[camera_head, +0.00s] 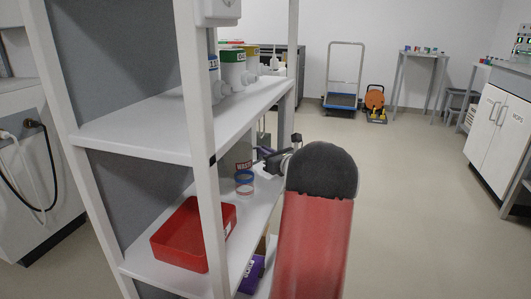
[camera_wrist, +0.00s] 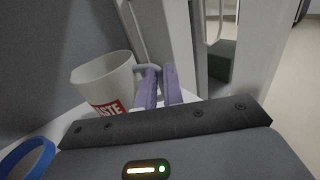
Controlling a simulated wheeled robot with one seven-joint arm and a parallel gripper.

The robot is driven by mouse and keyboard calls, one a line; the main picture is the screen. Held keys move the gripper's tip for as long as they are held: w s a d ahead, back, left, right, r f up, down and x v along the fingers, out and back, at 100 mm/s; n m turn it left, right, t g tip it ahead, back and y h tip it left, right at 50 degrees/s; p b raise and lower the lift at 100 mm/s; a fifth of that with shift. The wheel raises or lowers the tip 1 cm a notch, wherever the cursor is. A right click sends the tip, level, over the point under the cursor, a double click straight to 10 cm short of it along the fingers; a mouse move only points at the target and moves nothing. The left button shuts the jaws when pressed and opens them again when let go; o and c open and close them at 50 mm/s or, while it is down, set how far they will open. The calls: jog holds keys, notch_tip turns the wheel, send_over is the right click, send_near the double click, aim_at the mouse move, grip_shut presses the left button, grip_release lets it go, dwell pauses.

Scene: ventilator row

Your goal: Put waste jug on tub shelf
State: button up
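The waste jug (camera_wrist: 105,82) is off-white with a red label, and its handle points right in the wrist view. In the head view the jug (camera_head: 240,152) is partly hidden behind the shelf post, at the middle shelf (camera_head: 262,204). I cannot tell whether its base touches the board. My gripper (camera_wrist: 160,76) has its two purple fingers close together at the jug's handle, with the handle between them. A red tub (camera_head: 194,234) sits at the near end of the same shelf. In the head view, my arm hides part of the shelf's right side.
A blue-rimmed ring-like item (camera_head: 245,182) stands between tub and jug; its blue rim (camera_wrist: 28,160) shows in the wrist view. A purple box (camera_head: 252,272) is below. Open floor (camera_head: 420,190) lies to the right.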

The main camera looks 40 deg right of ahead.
jog(key=o, duration=0.5)
jog(key=shift+c, duration=0.2)
jog(key=shift+r, duration=0.2)
jog(key=s+a, duration=0.1)
jog(key=s, duration=1.1)
jog(key=shift+a, duration=0.15)
